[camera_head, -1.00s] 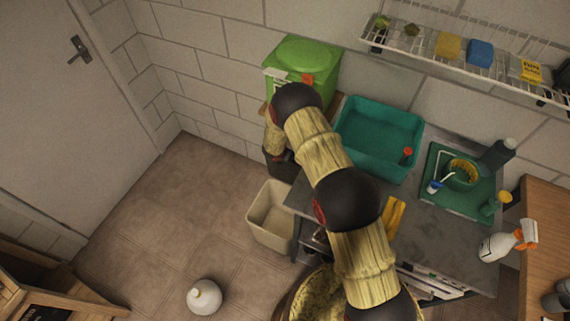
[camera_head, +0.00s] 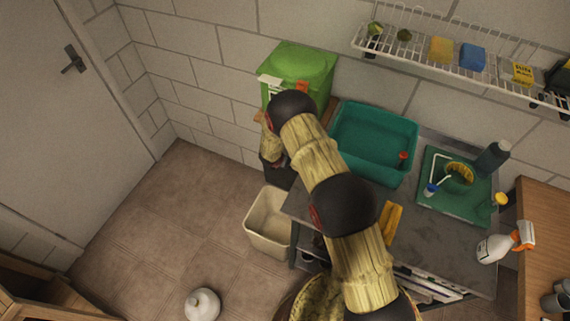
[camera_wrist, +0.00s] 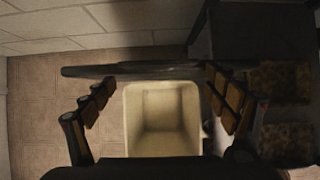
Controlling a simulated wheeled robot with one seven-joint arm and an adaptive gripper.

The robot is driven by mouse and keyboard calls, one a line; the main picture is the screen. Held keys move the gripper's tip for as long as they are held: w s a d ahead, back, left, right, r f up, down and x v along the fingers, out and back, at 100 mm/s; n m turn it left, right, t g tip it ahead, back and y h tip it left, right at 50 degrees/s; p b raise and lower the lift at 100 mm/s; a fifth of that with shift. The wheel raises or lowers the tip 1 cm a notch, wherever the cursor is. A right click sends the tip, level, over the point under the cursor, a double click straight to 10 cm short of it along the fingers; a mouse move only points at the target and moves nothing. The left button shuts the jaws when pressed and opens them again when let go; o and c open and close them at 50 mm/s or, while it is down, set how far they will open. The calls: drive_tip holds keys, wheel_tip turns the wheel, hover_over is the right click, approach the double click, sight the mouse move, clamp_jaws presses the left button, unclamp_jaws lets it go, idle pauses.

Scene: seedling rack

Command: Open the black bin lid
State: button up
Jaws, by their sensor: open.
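My gripper (camera_wrist: 158,82) is open, with one finger on each side of the view and nothing clearly held. Whether a finger touches the bar, and how far the lid is raised, I cannot tell.
A cream open bin (camera_head: 268,222) stands on the floor beside the counter (camera_head: 420,222); it also shows in the wrist view (camera_wrist: 163,147). A green lidded box (camera_head: 316,70) and a teal tub (camera_head: 376,172) stand behind. A white rounded object (camera_head: 202,305) is on the otherwise clear floor.

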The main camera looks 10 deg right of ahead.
drive_tip(key=shift+r, duration=0.1)
drive_tip(key=v, duration=1.2)
idle(0.4)
